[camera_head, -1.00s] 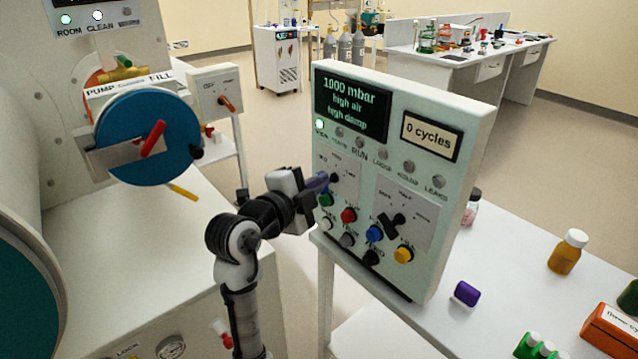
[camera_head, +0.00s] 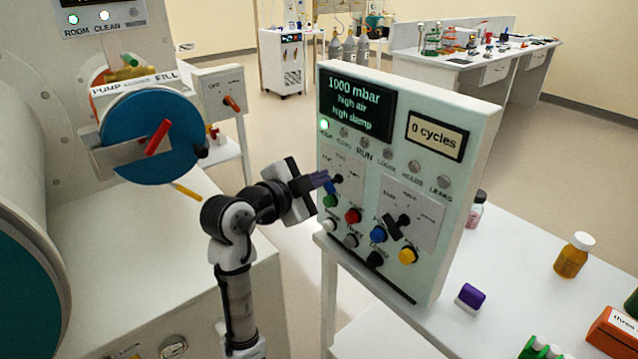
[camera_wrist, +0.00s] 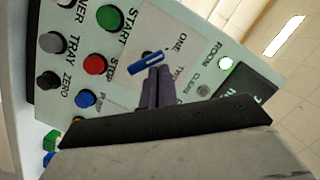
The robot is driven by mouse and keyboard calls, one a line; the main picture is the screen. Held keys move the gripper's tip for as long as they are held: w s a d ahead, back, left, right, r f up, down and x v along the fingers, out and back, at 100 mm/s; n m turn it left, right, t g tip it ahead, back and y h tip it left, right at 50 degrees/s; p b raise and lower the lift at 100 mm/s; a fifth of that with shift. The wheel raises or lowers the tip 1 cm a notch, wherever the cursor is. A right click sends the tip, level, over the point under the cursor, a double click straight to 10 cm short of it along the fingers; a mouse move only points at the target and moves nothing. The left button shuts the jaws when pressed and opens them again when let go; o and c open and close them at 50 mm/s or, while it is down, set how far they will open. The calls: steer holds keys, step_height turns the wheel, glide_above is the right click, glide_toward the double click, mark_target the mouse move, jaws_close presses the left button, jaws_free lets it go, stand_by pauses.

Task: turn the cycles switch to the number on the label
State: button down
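The control panel (camera_head: 400,185) stands upright on the white table, its small screen (camera_head: 437,135) reading "0 cycles". The cycles switch, with a blue handle (camera_wrist: 146,63), sits on a white plate marked ONE and TWO; in the head view (camera_head: 330,188) it is partly behind my fingers. My gripper (camera_wrist: 156,70) has its purple fingers close together, tips at the handle's side; whether they touch it I cannot tell. It also shows at the panel's left edge in the head view (camera_head: 322,180). An orange box (camera_head: 612,332) at the lower right bears a partly cut-off label reading "three".
Coloured push buttons, such as the red button (camera_wrist: 95,65) and green button (camera_wrist: 110,18), sit close to the switch. A second, black switch (camera_head: 397,227) is further right. A purple item (camera_head: 471,297) and an amber bottle (camera_head: 574,255) stand on the table.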

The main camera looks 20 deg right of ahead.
steer(key=shift+w+a+f+b, duration=0.15)
steer(key=shift+w+a+b, duration=0.1)
steer(key=shift+w+b, duration=0.15)
stand_by(0.4)
